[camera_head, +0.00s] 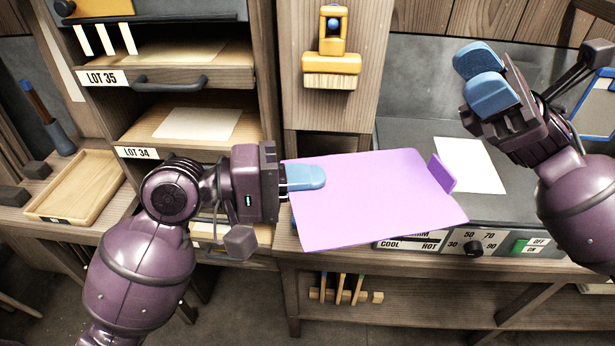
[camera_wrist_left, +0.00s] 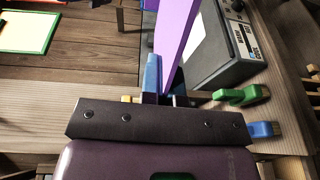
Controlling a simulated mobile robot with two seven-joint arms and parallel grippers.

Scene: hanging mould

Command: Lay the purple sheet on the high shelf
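The purple sheet (camera_head: 385,200) is held out roughly flat above the front of the right-hand counter, with a small upright purple tab at its right end. My left gripper (camera_head: 305,177) is shut on its left edge. In the left wrist view the sheet (camera_wrist_left: 180,40) shows nearly edge-on between the fingers. My right gripper (camera_head: 485,75) is empty at the upper right, apart from the sheet, its blue fingers seeming parted. The rack at the left has an upper shelf (camera_head: 205,48) above the LOT 35 label and a lower shelf (camera_head: 150,138) above the LOT 34 label.
White papers lie on the lower shelf (camera_head: 196,124) and on the grey hotplate (camera_head: 410,145). A handle (camera_head: 170,83) juts out below the upper shelf. A yellow fixture (camera_head: 332,65) hangs on the post. A wooden tray (camera_head: 75,187) stands at the left.

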